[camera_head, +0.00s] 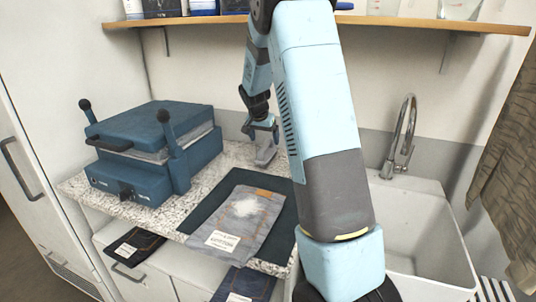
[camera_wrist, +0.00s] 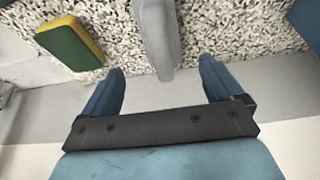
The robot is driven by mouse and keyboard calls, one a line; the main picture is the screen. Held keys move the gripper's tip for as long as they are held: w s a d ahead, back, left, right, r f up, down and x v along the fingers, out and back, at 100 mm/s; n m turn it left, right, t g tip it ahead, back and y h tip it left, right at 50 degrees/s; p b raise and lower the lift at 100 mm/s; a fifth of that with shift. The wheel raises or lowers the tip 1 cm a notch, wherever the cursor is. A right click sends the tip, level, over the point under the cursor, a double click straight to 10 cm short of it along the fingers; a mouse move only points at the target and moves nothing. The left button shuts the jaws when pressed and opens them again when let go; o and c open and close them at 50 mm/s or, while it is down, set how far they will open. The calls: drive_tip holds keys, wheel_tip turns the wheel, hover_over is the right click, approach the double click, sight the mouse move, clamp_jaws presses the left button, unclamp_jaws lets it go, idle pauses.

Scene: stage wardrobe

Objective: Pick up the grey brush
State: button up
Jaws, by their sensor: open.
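The grey brush (camera_wrist: 160,38) shows as a long, smooth grey shape on the speckled counter in the wrist view. One end points toward the gap between my fingers, and the other runs out of the top of the picture. In the head view, the grey brush (camera_head: 266,155) is a small grey shape just below my gripper (camera_head: 262,124), partly covered by it. My gripper also shows in the wrist view (camera_wrist: 161,66), with its two blue fingers wide apart and nothing held between them. I cannot tell the exact height gap to the brush.
A green and yellow sponge (camera_wrist: 70,44) lies left of the brush. A blue press machine (camera_head: 152,150) stands at the counter's left. Grey folded jeans (camera_head: 238,222) with a white patch lie on a dark mat (camera_head: 283,235). A sink (camera_head: 425,235) with a tap (camera_head: 402,140) is right.

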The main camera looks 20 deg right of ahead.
sight(266, 153)
drive_tip(key=shift+x, duration=3.8)
drive_tip(key=shift+w+a, duration=0.15)
drive_tip(key=shift+w, duration=0.05)
drive_tip(key=c, duration=1.2)
